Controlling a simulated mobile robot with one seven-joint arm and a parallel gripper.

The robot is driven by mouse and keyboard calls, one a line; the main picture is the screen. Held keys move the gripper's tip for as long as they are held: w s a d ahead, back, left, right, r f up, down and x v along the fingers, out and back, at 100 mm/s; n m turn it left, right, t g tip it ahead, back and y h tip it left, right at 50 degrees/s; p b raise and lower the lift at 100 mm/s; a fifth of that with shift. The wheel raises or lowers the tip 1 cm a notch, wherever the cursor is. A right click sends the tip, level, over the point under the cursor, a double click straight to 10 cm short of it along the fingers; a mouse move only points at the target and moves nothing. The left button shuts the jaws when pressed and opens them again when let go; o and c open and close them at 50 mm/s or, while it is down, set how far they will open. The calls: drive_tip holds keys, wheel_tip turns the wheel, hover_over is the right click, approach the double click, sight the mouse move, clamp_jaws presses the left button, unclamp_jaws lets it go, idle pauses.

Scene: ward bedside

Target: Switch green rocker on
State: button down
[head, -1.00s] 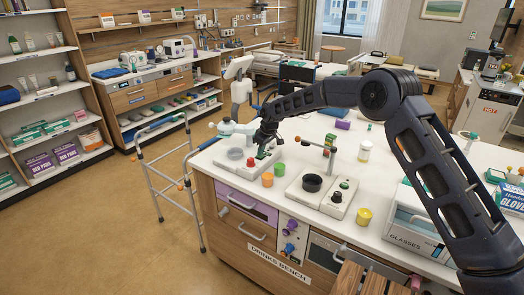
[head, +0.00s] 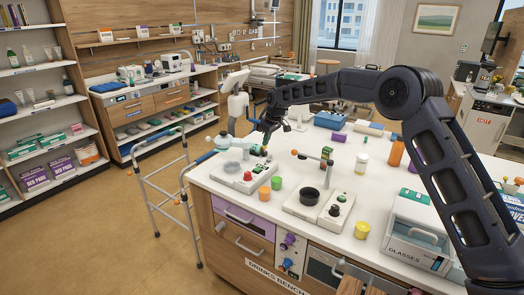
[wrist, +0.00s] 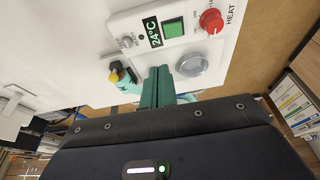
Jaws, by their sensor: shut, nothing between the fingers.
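The green rocker (wrist: 173,30) is a bright green square on a white panel, between a 24°C display (wrist: 153,32) and a red HEAT knob (wrist: 211,20). I cannot tell which way it is pressed. My gripper (wrist: 158,74) is shut and empty, its teal fingertips below the rocker in the wrist picture and apart from it. In the head view my gripper (head: 264,151) hangs over the back left of the bench, behind the white unit with a red knob (head: 248,176). The rocker is too small to make out there.
A walking frame (head: 186,200) stands beside the bench.

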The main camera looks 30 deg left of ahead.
drive_tip(key=shift+w+d+r, duration=0.15)
drive_tip(key=shift+r, duration=0.3)
drive_tip(key=shift+w+d+r, duration=0.1)
drive_tip(key=shift+d+r, duration=0.05)
drive_tip(key=shift+r, duration=0.25)
